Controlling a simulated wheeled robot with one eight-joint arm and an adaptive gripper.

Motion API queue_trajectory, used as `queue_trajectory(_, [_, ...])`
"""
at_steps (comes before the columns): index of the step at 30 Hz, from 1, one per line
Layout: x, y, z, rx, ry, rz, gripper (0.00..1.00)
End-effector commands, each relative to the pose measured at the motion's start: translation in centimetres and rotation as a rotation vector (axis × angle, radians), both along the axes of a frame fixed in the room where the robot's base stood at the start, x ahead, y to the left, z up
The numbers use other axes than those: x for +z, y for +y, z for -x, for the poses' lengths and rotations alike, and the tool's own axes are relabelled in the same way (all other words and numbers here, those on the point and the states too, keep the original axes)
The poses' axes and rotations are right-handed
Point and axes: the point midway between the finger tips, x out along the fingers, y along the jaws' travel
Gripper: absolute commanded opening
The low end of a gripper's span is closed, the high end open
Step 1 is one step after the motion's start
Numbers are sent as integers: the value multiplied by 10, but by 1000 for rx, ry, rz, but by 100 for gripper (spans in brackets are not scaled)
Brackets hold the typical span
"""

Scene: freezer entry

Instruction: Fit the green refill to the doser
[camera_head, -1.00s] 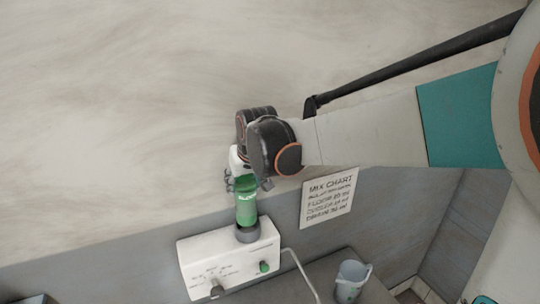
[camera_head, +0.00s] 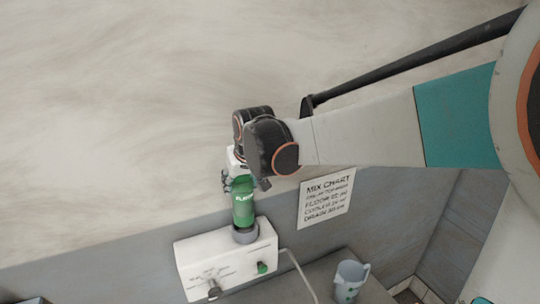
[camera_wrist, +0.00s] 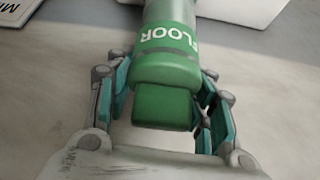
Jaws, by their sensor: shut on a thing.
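The green refill (camera_head: 243,209) stands upright, its lower end at the grey collar (camera_head: 245,235) on top of the white doser (camera_head: 226,260). From here I cannot tell whether it is seated in the collar or just touching it. My gripper (camera_head: 238,184) is shut on the refill's upper part. The far end of the refill is cut off in that view.
The doser has a dark knob (camera_head: 215,291) and a green knob (camera_head: 262,267) on its front, and a pale tube at its right. A mix chart (camera_head: 326,199) hangs on the wall to the right. A grey jug (camera_head: 350,279) stands on the counter below it.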

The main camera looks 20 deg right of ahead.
Motion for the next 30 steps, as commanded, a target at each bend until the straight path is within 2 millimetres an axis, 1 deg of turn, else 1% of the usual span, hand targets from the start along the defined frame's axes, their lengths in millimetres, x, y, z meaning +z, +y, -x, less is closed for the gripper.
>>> queue_trajectory(1, [0, 0, 3, 1, 0, 0, 0])
queue_trajectory(30, [-20, 0, 2, 1, 0, 0, 0])
